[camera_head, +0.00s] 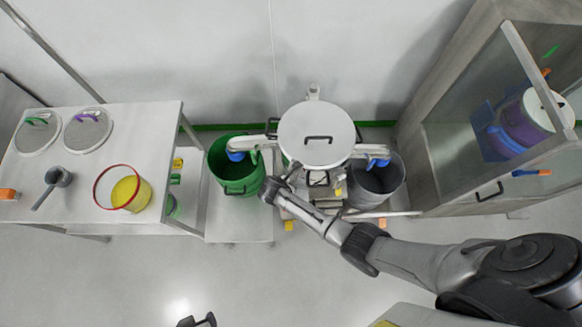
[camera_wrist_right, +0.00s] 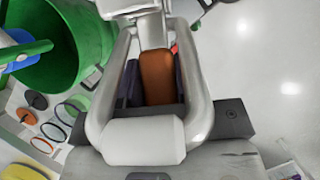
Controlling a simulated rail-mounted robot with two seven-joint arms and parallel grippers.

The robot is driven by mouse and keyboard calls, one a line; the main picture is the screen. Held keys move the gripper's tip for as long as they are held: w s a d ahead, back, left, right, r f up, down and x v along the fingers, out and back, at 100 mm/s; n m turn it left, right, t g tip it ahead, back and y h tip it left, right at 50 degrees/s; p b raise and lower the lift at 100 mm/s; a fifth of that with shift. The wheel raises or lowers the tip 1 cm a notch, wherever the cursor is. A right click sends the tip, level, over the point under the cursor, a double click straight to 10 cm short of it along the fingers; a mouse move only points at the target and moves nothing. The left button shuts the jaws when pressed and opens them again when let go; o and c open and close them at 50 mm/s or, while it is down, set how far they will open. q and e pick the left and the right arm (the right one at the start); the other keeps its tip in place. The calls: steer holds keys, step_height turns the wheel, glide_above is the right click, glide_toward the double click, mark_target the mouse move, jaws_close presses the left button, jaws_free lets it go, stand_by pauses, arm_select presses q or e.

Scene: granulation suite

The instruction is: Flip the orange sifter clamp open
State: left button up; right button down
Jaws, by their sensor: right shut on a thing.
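The sifter (camera_head: 316,137) stands against the back wall, with a round pale lid and a dark handle on top. My right gripper (camera_head: 272,187) is at the sifter's lower left side in the head view. In the right wrist view, the orange clamp (camera_wrist_right: 157,78) lies between the two dark fingers of my right gripper (camera_wrist_right: 156,88), which is shut on it. The clamp is hidden behind the gripper in the head view. My left gripper (camera_head: 197,321) shows only at the bottom edge, its dark fingers apart and empty, far from the sifter.
A green bin (camera_head: 236,181) stands left of the sifter and a grey bin (camera_head: 376,190) right of it. A table (camera_head: 80,190) at left carries lids, a scoop and a red-rimmed sieve (camera_head: 112,191). A glass-fronted cabinet (camera_head: 440,175) stands at right. The front floor is mostly clear.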

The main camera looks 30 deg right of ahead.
steer(key=shift+w+d+r, duration=0.15)
steer(key=shift+w+r, duration=0.1)
steer(key=shift+r, duration=0.1)
steer(key=shift+w+r, duration=0.1)
steer(key=shift+r, duration=0.05)
steer(key=c, duration=0.8)
jaws_free()
steer(key=shift+d, duration=0.2)
steer(key=p+v, duration=0.2)
steer(key=shift+p, duration=0.3)
steer(key=p+v, duration=0.5)
steer(key=shift+a, duration=0.1)
steer(key=shift+s+a+r+p, duration=0.15)
steer(key=shift+s+a+p, duration=0.3)
steer(key=shift+p, duration=0.25)
